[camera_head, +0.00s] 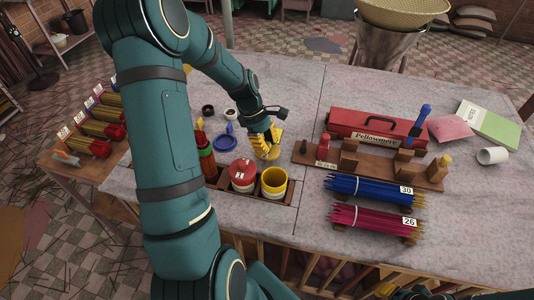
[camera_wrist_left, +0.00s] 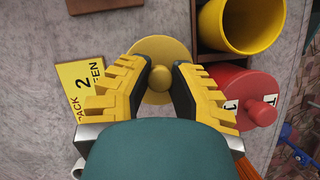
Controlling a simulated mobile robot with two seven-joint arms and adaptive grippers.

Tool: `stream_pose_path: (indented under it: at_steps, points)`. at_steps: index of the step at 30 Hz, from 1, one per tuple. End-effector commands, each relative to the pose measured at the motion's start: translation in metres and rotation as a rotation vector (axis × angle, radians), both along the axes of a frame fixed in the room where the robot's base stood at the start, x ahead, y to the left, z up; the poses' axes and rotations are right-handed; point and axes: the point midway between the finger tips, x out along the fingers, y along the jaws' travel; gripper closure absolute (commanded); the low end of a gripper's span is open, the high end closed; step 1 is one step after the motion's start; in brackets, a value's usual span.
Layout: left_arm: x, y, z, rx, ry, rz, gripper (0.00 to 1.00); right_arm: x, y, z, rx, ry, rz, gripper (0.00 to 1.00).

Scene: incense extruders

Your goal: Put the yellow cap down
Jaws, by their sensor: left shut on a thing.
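The yellow cap (camera_wrist_left: 158,50) is a round disc with a knob on top. My left gripper (camera_wrist_left: 160,80) is shut on the knob in the left wrist view. In the head view the left gripper (camera_head: 268,139) and the cap (camera_head: 268,153) are just beyond the open yellow pot (camera_head: 273,183), low over the grey tabletop. I cannot tell whether the cap touches the table. The yellow pot (camera_wrist_left: 232,22) also shows in the left wrist view. My right gripper (camera_head: 402,290) shows only partly at the bottom edge of the head view.
A red-lidded pot (camera_head: 243,174) stands left of the yellow pot. A yellow card (camera_wrist_left: 82,85) lies beside the left gripper. A wooden tool rack (camera_head: 300,157) and red box (camera_head: 375,129) stand to the right.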

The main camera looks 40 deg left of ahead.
Motion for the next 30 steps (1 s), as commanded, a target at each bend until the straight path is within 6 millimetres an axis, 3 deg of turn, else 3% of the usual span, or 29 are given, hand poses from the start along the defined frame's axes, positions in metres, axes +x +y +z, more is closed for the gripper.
stream_pose_path:
  at_steps: [10, 22, 23, 24, 25, 30]
  points:
    - [0.0, -0.001, -0.038, -0.002, 0.001, 0.001, 0.97, -0.002, 0.0, -0.007, 0.001, 0.005, 0.004, 0.66]
    - [0.0, -0.001, -0.042, -0.001, -0.001, -0.001, 0.97, -0.003, 0.0, -0.009, 0.002, 0.007, 0.005, 0.66]
    - [0.0, -0.001, -0.042, -0.001, -0.001, -0.001, 0.74, -0.003, 0.001, -0.009, 0.002, 0.007, 0.005, 0.66]
    - [0.0, -0.001, -0.042, -0.001, -0.001, -0.001, 0.6, -0.003, 0.001, -0.008, 0.002, 0.007, 0.005, 0.66]
    - [0.0, -0.001, -0.042, -0.001, -0.001, -0.001, 0.52, -0.003, 0.001, -0.008, 0.002, 0.007, 0.005, 0.66]
    - [0.0, -0.001, -0.041, -0.001, -0.001, -0.001, 0.52, -0.003, 0.001, -0.008, 0.002, 0.007, 0.005, 0.66]
